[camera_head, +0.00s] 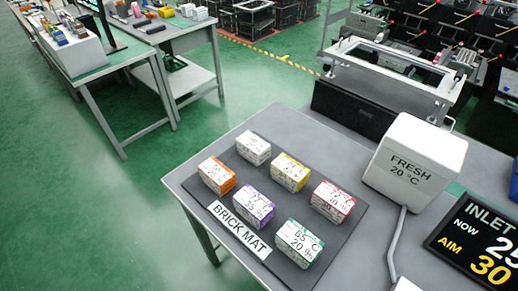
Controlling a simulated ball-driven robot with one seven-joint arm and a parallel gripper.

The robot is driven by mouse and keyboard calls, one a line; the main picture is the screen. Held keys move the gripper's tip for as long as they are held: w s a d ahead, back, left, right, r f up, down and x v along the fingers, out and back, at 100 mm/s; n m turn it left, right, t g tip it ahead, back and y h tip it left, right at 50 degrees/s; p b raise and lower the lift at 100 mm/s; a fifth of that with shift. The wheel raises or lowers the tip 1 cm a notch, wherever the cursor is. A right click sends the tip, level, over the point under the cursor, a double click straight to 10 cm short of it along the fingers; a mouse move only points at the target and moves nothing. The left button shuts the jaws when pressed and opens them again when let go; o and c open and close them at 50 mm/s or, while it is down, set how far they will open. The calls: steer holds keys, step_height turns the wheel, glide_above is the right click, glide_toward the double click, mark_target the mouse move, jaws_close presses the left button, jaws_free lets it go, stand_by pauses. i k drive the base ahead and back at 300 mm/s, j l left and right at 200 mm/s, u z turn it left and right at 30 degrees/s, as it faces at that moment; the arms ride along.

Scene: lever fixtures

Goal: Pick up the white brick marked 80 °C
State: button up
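A plain white brick (253,148) sits at the far corner of the dark brick mat (236,155), with nothing on top of it. Its printed marking is too small to read surely. Other bricks share the mat: yellow (290,172) to its right, orange (217,175) to its lower left, purple (254,206), red (332,202) and green (299,243). The green brick reads 65 °C, 20 %. There are gaps between the bricks. My gripper is not in view.
The mat lies on a grey table (290,122). A white box (415,163) marked FRESH 20 °C and a dark inlet display (478,245) stand on the right. A metal frame fixture (388,75) is behind. Green floor (120,200) is open on the left.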

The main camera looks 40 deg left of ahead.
mark_target(254, 148)
steer(key=u, duration=0.95)
